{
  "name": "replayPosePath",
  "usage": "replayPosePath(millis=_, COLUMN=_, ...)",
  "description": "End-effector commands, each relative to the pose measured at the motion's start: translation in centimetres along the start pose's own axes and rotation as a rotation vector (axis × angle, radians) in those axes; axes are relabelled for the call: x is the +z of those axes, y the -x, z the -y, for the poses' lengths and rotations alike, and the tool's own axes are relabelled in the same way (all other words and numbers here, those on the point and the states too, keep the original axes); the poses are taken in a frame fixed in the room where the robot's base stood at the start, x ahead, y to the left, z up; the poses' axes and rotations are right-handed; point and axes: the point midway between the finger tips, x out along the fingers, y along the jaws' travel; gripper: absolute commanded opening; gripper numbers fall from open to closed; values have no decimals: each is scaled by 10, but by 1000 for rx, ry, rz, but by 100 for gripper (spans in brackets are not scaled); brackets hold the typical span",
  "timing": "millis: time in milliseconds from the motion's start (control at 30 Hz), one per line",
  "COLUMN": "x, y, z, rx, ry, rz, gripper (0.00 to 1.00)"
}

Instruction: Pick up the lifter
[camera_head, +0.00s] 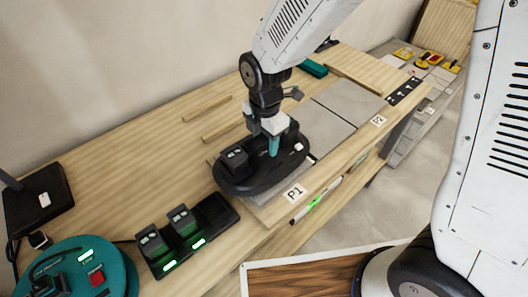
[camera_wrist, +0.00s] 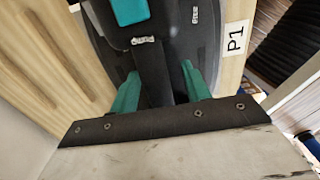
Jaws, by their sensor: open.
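The lifter (camera_head: 234,187) is a black oval tool with a block on top, lying flat on a grey tile beside the P1 label (camera_head: 295,192). My gripper (camera_head: 281,146) is over the lifter's middle, pointing down, with teal fingers. In the wrist view the fingers of my gripper (camera_wrist: 160,85) are apart, one on each side of the lifter's dark handle bar (camera_wrist: 152,65). I cannot tell whether either finger touches the bar. The lifter's black body (camera_wrist: 207,45) fills the area behind them. My gripper hides part of the handle in the head view.
A charging dock (camera_head: 217,211) with two black batteries and green lights stands left of the lifter. A teal round device (camera_head: 110,268) with a red button is at lower left. Grey tiles (camera_head: 337,101) lie right of the lifter. Wooden strips (camera_head: 207,108) lie behind on the bench.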

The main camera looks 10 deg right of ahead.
Motion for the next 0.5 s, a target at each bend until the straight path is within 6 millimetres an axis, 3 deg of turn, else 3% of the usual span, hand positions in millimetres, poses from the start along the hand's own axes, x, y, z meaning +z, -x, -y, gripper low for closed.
replayPosePath(millis=500, x=0, y=-3, z=0, rx=-1, ry=-1, rz=0, gripper=47)
